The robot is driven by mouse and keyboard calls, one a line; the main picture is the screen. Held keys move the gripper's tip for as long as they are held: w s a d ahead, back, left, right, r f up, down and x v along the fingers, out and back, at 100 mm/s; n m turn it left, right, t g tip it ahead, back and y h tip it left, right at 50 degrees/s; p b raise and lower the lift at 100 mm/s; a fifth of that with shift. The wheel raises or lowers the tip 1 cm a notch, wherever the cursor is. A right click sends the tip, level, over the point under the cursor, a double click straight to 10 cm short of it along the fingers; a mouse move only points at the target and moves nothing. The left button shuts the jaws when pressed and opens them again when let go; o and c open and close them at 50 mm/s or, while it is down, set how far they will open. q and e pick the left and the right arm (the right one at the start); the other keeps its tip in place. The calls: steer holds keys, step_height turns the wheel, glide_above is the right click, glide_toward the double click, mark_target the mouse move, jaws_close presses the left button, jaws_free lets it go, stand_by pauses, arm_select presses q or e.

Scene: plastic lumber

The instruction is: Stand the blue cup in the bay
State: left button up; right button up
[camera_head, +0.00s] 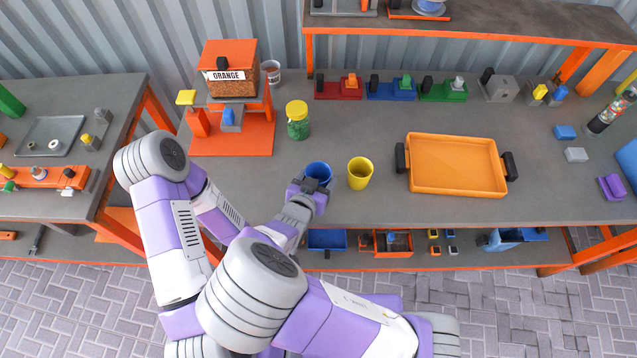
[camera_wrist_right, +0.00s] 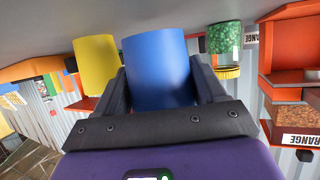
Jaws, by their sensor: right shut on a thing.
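The blue cup (camera_head: 318,172) stands near the front of the grey table, left of the yellow cup (camera_head: 360,173). My right gripper (camera_head: 309,190) is shut on the blue cup; in the right wrist view the cup (camera_wrist_right: 158,70) sits between both fingers. I cannot tell whether the cup touches the table. At the back left stands an orange dispenser (camera_head: 232,148) marked ORANGE, with a blue nozzle-like part under its hopper and an open space above its orange base. This space may be the bay. My left gripper is not in view.
A green-filled jar with a yellow lid (camera_head: 298,120) stands between the cup and dispenser. An orange tray (camera_head: 457,165) lies to the right. Red, blue and green holders (camera_head: 390,90) line the back. Bare table lies left of the cup, in front of the dispenser.

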steer(key=shift+f, duration=0.8)
steer(key=shift+f, duration=0.15)
steer(key=o, duration=1)
